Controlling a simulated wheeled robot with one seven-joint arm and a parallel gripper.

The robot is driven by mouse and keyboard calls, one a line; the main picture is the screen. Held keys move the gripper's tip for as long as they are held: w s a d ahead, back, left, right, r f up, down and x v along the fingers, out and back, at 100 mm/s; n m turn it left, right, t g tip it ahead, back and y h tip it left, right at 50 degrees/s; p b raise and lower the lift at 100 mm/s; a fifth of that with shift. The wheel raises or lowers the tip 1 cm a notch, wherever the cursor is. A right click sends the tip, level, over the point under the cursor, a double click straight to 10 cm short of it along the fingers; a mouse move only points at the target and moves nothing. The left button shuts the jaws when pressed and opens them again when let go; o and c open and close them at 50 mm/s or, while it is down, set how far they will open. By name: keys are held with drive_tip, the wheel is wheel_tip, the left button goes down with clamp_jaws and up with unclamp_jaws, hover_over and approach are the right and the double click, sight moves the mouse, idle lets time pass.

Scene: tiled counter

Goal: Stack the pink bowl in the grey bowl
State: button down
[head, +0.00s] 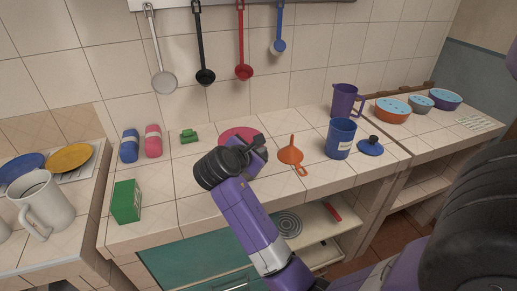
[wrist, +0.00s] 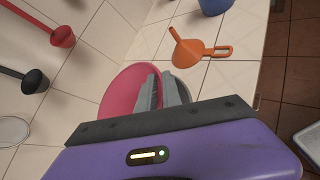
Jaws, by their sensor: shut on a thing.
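The pink bowl (head: 236,132) is at the back of the middle counter in the head view, partly hidden by my gripper (head: 259,150). In the wrist view the pink bowl (wrist: 122,90) is large and open, with its right wall between the grey fingers of my gripper (wrist: 161,80). My gripper is shut on that wall. A grey rounded edge (wrist: 185,88) shows just right of the fingers in the wrist view; it may be the grey bowl, mostly hidden. Whether the pink bowl touches it or the counter cannot be told.
An orange funnel (head: 290,155) lies right of my gripper, with a blue mug (head: 341,138) and blue lid (head: 370,147) beyond. A green box (head: 126,201) stands at left. Three bowls with blue tops, including a small grey one (head: 421,104), stand on the right counter.

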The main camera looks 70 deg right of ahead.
drive_tip(key=shift+f, duration=0.2)
drive_tip(key=shift+f+p, duration=0.3)
drive_tip(key=shift+f, duration=0.05)
drive_tip(key=c, duration=1.5)
unclamp_jaws()
drive_tip(key=shift+r, duration=0.1)
